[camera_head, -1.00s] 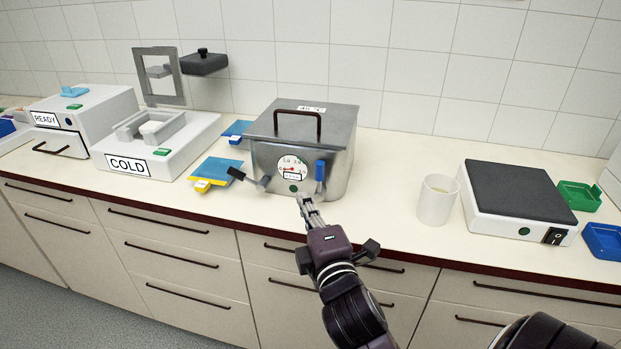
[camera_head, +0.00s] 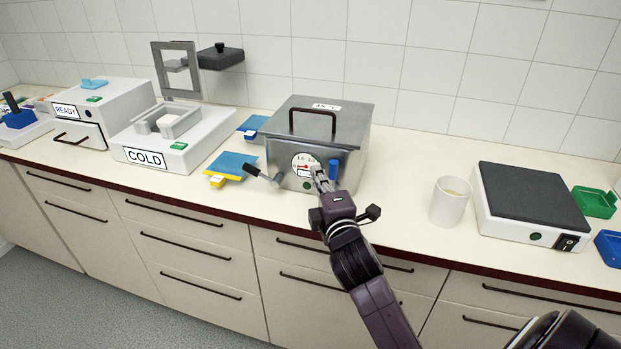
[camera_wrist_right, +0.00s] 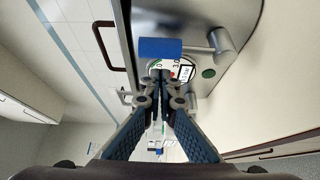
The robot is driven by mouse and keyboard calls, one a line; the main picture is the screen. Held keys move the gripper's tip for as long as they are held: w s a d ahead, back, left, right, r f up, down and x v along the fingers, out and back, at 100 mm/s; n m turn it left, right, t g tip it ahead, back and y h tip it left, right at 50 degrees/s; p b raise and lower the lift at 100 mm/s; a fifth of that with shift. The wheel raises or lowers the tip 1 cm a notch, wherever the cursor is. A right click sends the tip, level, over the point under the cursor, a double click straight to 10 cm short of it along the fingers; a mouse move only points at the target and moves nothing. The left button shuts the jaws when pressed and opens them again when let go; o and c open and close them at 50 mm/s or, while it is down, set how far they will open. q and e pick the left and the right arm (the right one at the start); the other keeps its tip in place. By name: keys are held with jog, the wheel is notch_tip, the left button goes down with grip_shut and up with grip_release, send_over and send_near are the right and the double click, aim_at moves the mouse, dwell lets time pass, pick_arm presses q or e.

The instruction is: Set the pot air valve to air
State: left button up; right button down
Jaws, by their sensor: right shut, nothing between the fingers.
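The metal pot (camera_head: 345,135) stands on the counter with its lid on. Its front carries a round gauge (camera_head: 303,161) with a red needle, a black-handled lever (camera_head: 262,175) at the left and an upright blue handle (camera_head: 333,169) at the right. I cannot read which one is the air valve. My right gripper (camera_head: 317,172) is shut and empty, fingertips in front of the gauge just left of the blue handle. In the right wrist view the blue handle (camera_wrist_right: 160,48) lies just beyond the fingertips (camera_wrist_right: 165,80); contact is unclear. My left gripper is out of view.
A white mug (camera_head: 450,203) and a dark-topped hotplate (camera_head: 530,195) stand right of the pot. A box marked COLD (camera_head: 190,143) and a blue pad with a yellow tab (camera_head: 232,165) are to the left. Counter between pot and mug is clear.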

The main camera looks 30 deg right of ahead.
jog(key=shift+s+d+r, duration=0.1)
jog(key=shift+s+d, duration=0.5)
